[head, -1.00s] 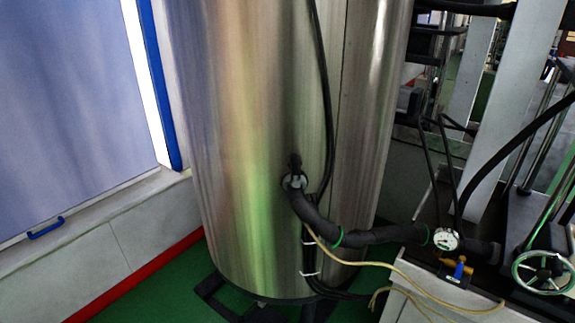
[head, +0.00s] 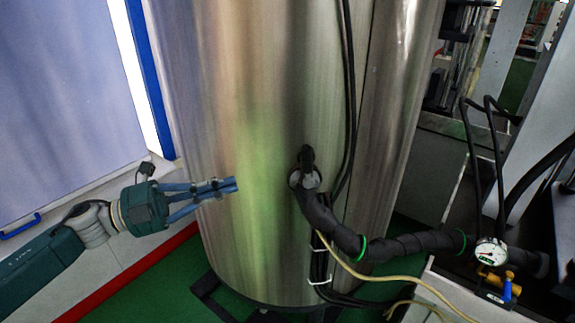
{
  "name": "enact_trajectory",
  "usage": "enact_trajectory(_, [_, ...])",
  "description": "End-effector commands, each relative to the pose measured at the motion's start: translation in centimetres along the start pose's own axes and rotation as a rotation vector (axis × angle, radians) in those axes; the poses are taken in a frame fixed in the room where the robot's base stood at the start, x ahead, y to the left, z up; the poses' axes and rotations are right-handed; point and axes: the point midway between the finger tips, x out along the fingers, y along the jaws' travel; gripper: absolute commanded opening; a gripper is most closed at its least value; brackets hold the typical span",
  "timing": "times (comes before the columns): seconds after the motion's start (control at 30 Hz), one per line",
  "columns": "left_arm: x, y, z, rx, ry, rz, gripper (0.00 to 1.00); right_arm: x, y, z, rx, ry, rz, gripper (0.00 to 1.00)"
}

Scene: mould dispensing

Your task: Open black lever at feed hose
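The black lever (head: 307,157) sits on top of the fitting where the feed hose meets the steel tank, right of centre in the head view. The black feed hose (head: 345,238) runs from that fitting down and to the right. My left gripper (head: 233,187) comes in from the left and points right towards the fitting, with clear space between its fingertips and the lever. Its fingers lie close together at the tips, and I cannot tell whether they are fully shut. It holds nothing that I can see. My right gripper is not in view.
The tall steel tank (head: 260,90) fills the middle. Black cables (head: 350,100) hang down its front beside the fitting. A pressure gauge (head: 491,252) and a blue-handled valve (head: 507,289) stand at the lower right. A thin yellowish hose (head: 375,276) crosses below the feed hose.

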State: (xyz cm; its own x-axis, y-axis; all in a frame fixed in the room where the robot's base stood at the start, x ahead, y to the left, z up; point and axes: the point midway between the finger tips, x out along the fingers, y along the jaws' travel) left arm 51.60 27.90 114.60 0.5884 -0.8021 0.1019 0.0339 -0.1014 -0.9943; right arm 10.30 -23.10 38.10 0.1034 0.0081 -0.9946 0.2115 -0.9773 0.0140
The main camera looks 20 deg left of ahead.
Motion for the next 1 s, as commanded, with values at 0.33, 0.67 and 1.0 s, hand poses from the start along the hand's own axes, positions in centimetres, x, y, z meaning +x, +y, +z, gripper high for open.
enact_trajectory(0.33, [4.6,-0.7,0.0,0.003,0.001,-0.006,0.0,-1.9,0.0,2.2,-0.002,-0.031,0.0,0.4])
enact_trajectory(0.67, [11.0,-0.8,0.1,-0.002,-0.002,-0.006,0.0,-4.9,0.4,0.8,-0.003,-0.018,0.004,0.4])
enact_trajectory(1.0, [13.8,-0.1,0.1,-0.002,-0.002,-0.001,0.0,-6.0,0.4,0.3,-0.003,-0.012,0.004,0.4])
